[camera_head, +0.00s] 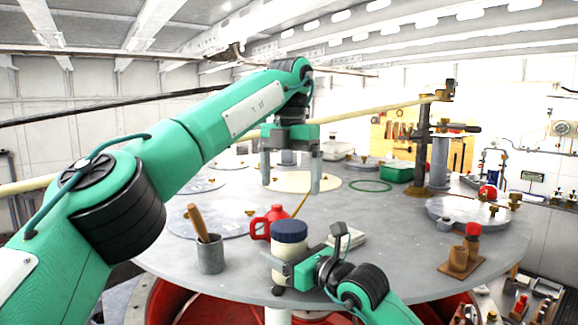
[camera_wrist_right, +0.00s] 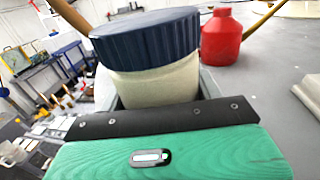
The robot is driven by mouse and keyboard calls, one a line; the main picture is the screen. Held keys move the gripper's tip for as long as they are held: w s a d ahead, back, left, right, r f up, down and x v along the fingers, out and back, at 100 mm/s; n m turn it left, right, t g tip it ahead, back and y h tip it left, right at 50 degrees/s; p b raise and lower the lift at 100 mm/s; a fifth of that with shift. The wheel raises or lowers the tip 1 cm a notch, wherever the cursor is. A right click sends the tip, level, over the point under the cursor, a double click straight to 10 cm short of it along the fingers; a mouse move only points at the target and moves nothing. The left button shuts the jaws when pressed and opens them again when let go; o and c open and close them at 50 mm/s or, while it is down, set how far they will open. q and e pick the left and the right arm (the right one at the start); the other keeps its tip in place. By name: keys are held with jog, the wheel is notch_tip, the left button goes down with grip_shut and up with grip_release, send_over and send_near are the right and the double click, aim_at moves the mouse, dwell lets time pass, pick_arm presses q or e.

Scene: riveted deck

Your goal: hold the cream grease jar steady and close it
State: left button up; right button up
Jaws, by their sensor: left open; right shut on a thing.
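The cream grease jar (camera_head: 289,262) stands upright near the front edge of the round grey table, with a dark blue ribbed lid (camera_head: 289,231) on top. In the right wrist view the jar body (camera_wrist_right: 150,84) and the lid (camera_wrist_right: 146,38) fill the upper middle; whether the lid is screwed tight I cannot tell. My right gripper (camera_head: 283,272) is shut around the jar's body below the lid. My left gripper (camera_head: 291,188) is open and empty, above and behind the jar, with its fingers pointing down.
A red bottle (camera_head: 268,222) stands just behind the jar; it also shows in the right wrist view (camera_wrist_right: 221,38). A grey cup (camera_head: 210,255) with a wooden-handled tool stands left. A pale book-like block (camera_head: 346,237) lies right of the jar. A wooden stand (camera_head: 460,266) sits farther right.

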pick_arm(q)
jog(key=shift+r, duration=1.15)
pick_arm(e)
jog(key=o, duration=2)
jog(key=shift+c, duration=0.2)
jog(key=shift+s+d+f+b, duration=0.2)
jog(key=shift+s+d+b, duration=0.15)
jog(key=shift+d+b, duration=0.1)
pick_arm(q)
jog(key=b, duration=0.6)
send_over(289, 225)
notch_tip(289, 225, down, 7)
pick_arm(e)
jog(key=v, duration=1.2)
jog(key=shift+s+d+r, duration=0.1)
jog(key=shift+s+d, duration=0.1)
jog(key=shift+s, duration=0.1)
